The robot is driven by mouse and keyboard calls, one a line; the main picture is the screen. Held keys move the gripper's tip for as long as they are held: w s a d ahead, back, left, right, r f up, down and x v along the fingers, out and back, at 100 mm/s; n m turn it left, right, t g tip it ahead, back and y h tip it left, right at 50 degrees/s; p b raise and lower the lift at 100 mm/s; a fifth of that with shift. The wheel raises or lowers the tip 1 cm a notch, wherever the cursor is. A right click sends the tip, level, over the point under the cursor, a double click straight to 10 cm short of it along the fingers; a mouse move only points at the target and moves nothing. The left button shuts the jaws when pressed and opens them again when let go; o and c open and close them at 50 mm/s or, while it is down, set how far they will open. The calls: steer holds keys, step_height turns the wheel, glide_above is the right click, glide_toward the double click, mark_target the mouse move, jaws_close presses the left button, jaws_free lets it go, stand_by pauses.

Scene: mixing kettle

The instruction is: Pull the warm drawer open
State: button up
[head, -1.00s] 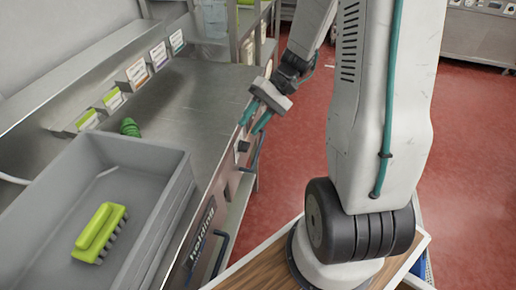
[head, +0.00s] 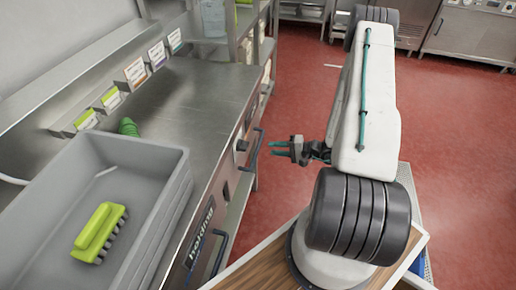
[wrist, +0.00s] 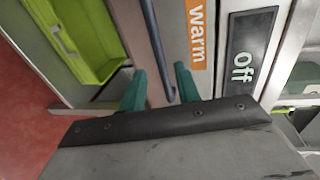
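The warm drawer's orange label (wrist: 198,32) reads "warm" in the wrist view. Its dark bar handle (wrist: 154,35) runs down to between my finger tips in that view. In the head view, a dark handle (head: 253,152) stands out from the far part of the counter front, and the drawer looks shut. My gripper (head: 276,148) is level with this handle, just to its right, with its teal fingers pointing at it. The fingers also show in the wrist view (wrist: 160,84); they are apart, with one on each side of the handle's line. Contact cannot be told.
A dark "off" panel (wrist: 249,50) is beside the label. A bright green bin (wrist: 80,35) is at the wrist view's upper left. A nearer handle (head: 220,255) is by the "holding" sign. A grey tub (head: 150,155) with a green brush (head: 98,232) stands on the counter. Red floor is clear to the right.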

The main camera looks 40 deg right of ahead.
mark_target(258, 147)
steer(key=x, duration=0.7)
steer(key=shift+w+a, duration=0.2)
steer(key=shift+w, duration=0.05)
jaws_close()
